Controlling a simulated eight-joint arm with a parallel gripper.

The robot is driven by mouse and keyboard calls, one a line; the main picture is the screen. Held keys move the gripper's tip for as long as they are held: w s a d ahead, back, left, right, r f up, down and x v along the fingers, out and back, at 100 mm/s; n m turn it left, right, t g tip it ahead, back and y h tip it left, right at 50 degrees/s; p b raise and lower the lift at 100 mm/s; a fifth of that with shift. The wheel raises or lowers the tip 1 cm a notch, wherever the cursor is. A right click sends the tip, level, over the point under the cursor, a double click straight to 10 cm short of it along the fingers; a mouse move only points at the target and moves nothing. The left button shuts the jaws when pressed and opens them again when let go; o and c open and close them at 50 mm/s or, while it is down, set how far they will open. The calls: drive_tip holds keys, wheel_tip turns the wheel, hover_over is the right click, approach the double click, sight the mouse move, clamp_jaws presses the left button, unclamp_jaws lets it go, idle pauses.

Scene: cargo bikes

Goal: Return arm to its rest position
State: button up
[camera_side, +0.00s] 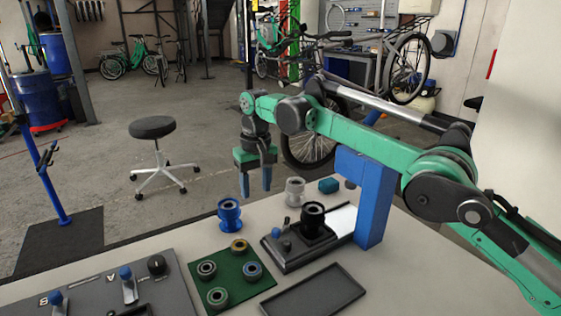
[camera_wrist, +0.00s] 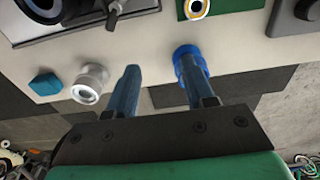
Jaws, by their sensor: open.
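My gripper (camera_side: 256,182) hangs at the end of my green arm, above the far edge of the table, with its blue fingers pointing down. In the wrist view its two fingers (camera_wrist: 164,92) stand apart with nothing between them. A blue spool-shaped part (camera_side: 229,214) stands on the table below and left of my gripper; in the wrist view this blue part (camera_wrist: 188,62) lies just beyond the right fingertip. A pale spool-shaped part (camera_side: 295,191) stands to the right, and it also shows left of the fingers in the wrist view (camera_wrist: 90,84).
A dark fixture (camera_side: 290,255) holds a black spool, beside a blue upright block (camera_side: 365,200). A green mat (camera_side: 262,276) bears several rings. A grey control panel (camera_side: 100,300), an empty dark tray (camera_side: 313,294) and a teal block (camera_side: 328,186) share the table. A stool (camera_side: 152,128) stands behind.

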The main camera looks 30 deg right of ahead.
drive_tip(key=s+d+r+t, duration=0.3)
drive_tip(key=s+d+r, duration=0.3)
drive_tip(key=s+r, duration=0.3)
drive_tip(key=s+d+f+t, duration=0.1)
drive_tip(key=s+d+f, duration=0.1)
drive_tip(key=s, duration=0.4)
drive_tip(key=s+d+f+t, duration=0.2)
drive_tip(key=s+f, duration=0.2)
drive_tip(key=s, duration=0.3)
drive_tip(key=shift+s+t, duration=0.3)
